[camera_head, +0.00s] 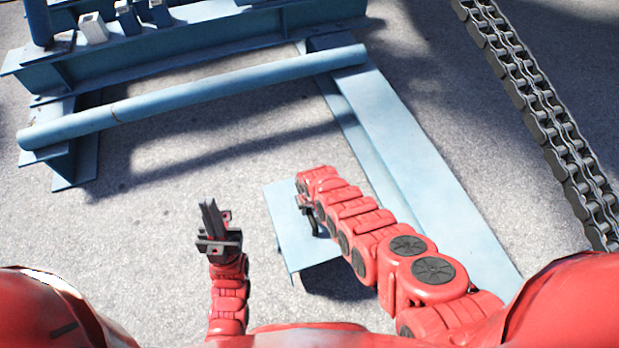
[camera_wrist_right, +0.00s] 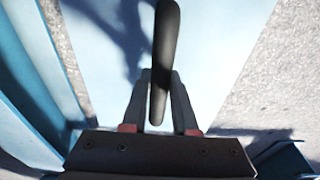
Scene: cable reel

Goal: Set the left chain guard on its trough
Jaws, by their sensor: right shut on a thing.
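A light-blue plate with a dark bar handle, which I take to be the left chain guard (camera_head: 291,222), is beside the long blue strip in the head view. In the right wrist view the guard (camera_wrist_right: 215,50) lies below its dark handle (camera_wrist_right: 163,65). My right gripper (camera_head: 311,214) is shut on that handle; its fingers (camera_wrist_right: 160,100) show on either side. A long blue strip (camera_head: 410,160), apparently the trough, runs diagonally right of the guard, partly hidden by my right arm. My left gripper (camera_head: 211,218) points up-picture, apart from the guard, its fingers close together and apparently empty.
A blue frame (camera_head: 150,65) with a long round bar (camera_head: 200,95) stands at the upper left. A heavy dark chain (camera_head: 545,115) runs along the right. Grey ground (camera_head: 190,165) is clear between the bar and my left gripper.

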